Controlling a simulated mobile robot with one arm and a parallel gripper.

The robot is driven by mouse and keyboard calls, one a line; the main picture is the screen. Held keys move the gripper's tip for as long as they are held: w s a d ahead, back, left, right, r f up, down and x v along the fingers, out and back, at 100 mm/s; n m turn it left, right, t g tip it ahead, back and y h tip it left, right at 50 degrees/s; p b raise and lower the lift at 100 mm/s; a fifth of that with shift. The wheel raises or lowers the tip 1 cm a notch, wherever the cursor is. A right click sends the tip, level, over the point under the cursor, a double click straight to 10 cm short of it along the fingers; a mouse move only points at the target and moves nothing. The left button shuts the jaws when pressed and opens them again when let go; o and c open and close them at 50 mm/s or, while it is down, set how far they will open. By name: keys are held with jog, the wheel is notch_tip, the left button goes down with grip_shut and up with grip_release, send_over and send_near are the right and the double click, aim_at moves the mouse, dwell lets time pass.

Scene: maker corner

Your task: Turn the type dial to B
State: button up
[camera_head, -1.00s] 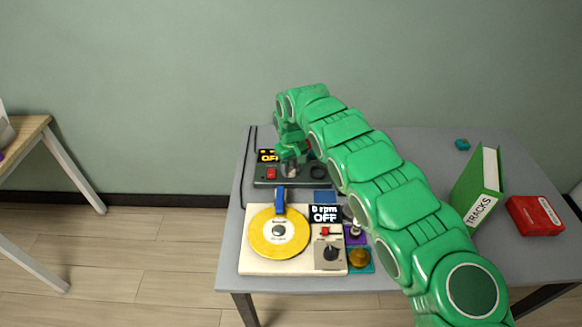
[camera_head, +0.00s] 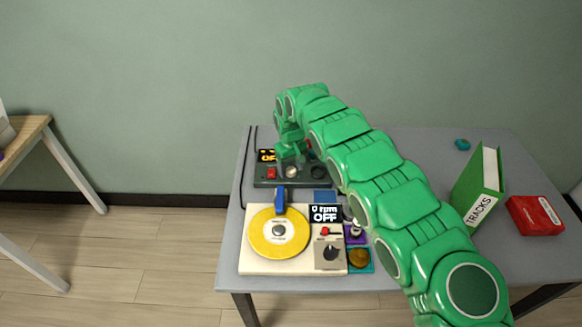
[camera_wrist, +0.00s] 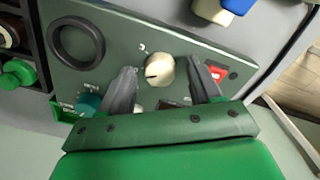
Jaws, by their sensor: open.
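A round cream dial (camera_wrist: 159,71) sits on a dark green panel (camera_wrist: 110,40) in the wrist view. A dark pointer line shows on the dial's left side. A small pale mark is printed above left of it, too small to read surely. My gripper (camera_wrist: 161,66) is open, with one dark finger on each side of the dial and gaps between. In the head view the dial (camera_head: 292,171) shows just below my gripper (camera_head: 291,154). The panel's display (camera_head: 267,156) is partly covered by my gripper. The dial's other letters are hidden or unreadable.
A red switch (camera_wrist: 217,73), a black ring (camera_wrist: 76,42) and a teal knob (camera_wrist: 88,104) are near the dial. A turntable with a yellow disc (camera_head: 265,238) stands in front. A green TRACKS binder (camera_head: 478,190) and red box (camera_head: 535,215) are at right.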

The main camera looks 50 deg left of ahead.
aim_at(291, 169)
notch_tip(291, 169, up, 8)
jog(key=shift+f, duration=0.25)
dwell(0.6)
